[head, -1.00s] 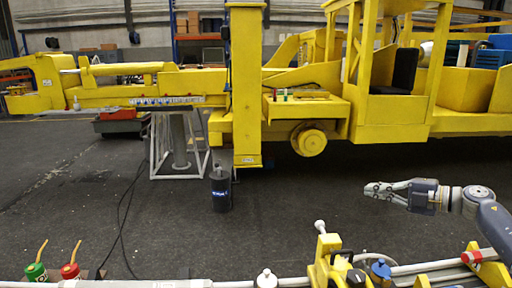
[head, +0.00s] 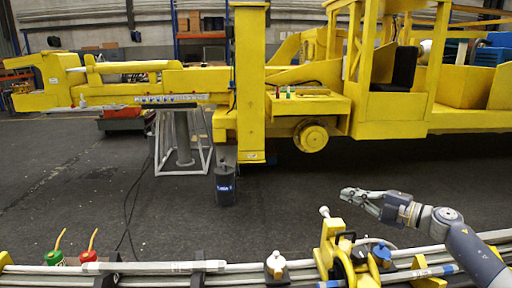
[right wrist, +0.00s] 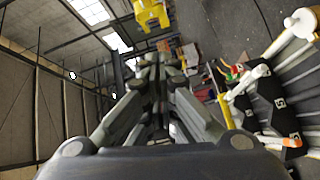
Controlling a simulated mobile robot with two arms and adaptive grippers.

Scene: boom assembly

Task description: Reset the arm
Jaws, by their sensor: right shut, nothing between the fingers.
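My right arm (head: 465,245) comes in from the lower right in the head view. My right gripper (head: 350,194) is shut and empty, pointing left in the air just behind the boom in the foreground. Its closed fingers (right wrist: 160,75) also show in the right wrist view. The boom (head: 180,268) runs across the bottom of the head view, with white rails and a yellow clamp-like fitting (head: 335,250) below my right gripper. My left gripper is not in view.
A large yellow machine (head: 400,110) stands across the back. Red (head: 90,254) and green (head: 57,257) oilers sit by the boom at left. The dark floor between is mostly clear.

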